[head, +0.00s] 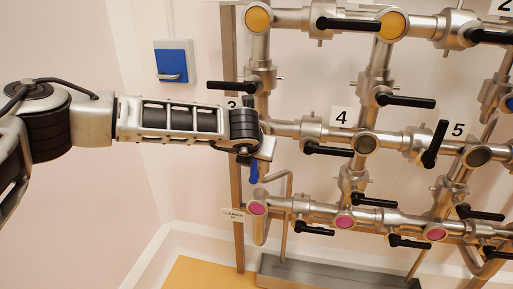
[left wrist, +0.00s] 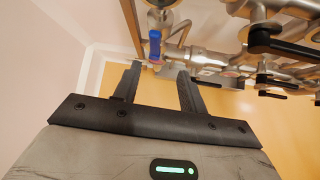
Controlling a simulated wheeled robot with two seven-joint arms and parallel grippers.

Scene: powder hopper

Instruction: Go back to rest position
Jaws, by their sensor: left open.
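My left arm (head: 180,118) comes in from the left in the head view and reaches to the left end of the pipe rack. Its wrist overlaps the label "3", and I cannot make out the fingers there. In the left wrist view my left gripper (left wrist: 158,75) is open, with its two dark fingers apart and nothing held between them. A blue handle (left wrist: 155,44) shows just beyond the fingers, apart from them as far as I can tell. A blue piece also shows below my wrist in the head view (head: 253,172). My right gripper is in neither view.
A rack of steel pipes (head: 377,62) with several black valve levers (head: 406,101) fills the right side. Labels "4" (head: 341,118) and "5" (head: 458,130) mark valves. A blue wall box (head: 174,62) hangs behind my arm. The lower left is clear.

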